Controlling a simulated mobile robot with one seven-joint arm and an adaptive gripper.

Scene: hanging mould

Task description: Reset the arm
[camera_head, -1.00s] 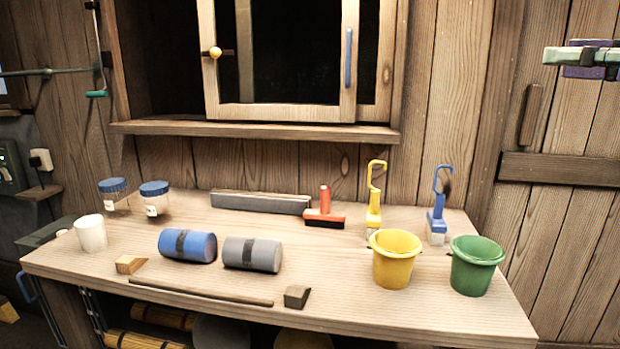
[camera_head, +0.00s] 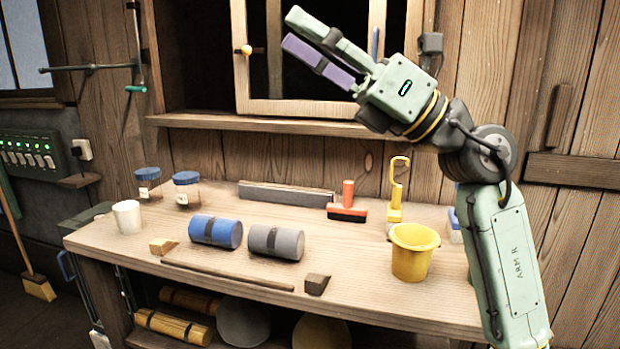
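My gripper (camera_head: 302,33) is raised above the workbench, in front of the window, at the upper middle of the head view. It points up and to the left. One finger is pale green and the other is purple, and a narrow gap shows between their tips. Nothing shows between the fingers. My arm comes up from the lower right and bends at a dark joint. It hides the green bucket and most of the blue hooked tool on the right of the bench.
A shelf ledge (camera_head: 270,124) runs below the window. The air left of my gripper is clear.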

